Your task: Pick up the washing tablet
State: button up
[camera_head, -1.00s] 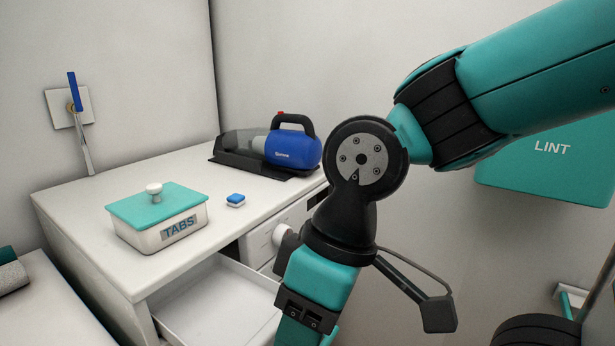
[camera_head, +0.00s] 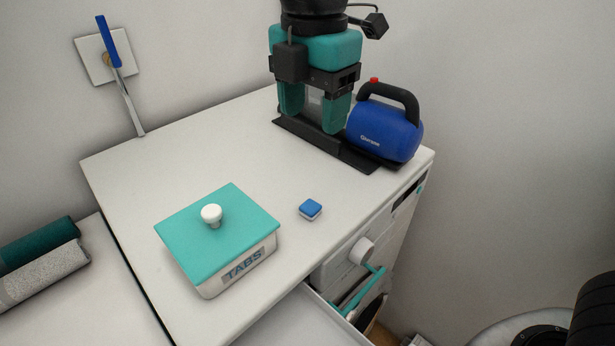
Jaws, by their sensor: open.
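The washing tablet (camera_head: 311,210) is a small blue and white block. It lies on the white top of the washing machine (camera_head: 190,160), to the right of the TABS box. My gripper (camera_head: 314,118) points down with its two teal fingers apart and nothing between them. It is above and behind the tablet in the picture, in front of the hand vacuum's clear part, which it partly hides. The tablet is fully in view and clear of the gripper.
The TABS box (camera_head: 238,267) with a teal lid and white knob stands left of the tablet. A blue hand vacuum (camera_head: 385,132) sits in a black base at the back right. A drawer (camera_head: 290,325) stands open at the front. A blue-handled tap (camera_head: 110,45) is on the wall.

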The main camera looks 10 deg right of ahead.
jog(key=p, duration=0.2)
send_over(312, 212)
notch_tip(312, 212, down, 12)
jog(key=shift+s+r, duration=0.1)
notch_tip(312, 212, down, 5)
jog(key=shift+f+p, duration=0.2)
jog(key=shift+p, duration=0.75)
jog(key=c, duration=1)
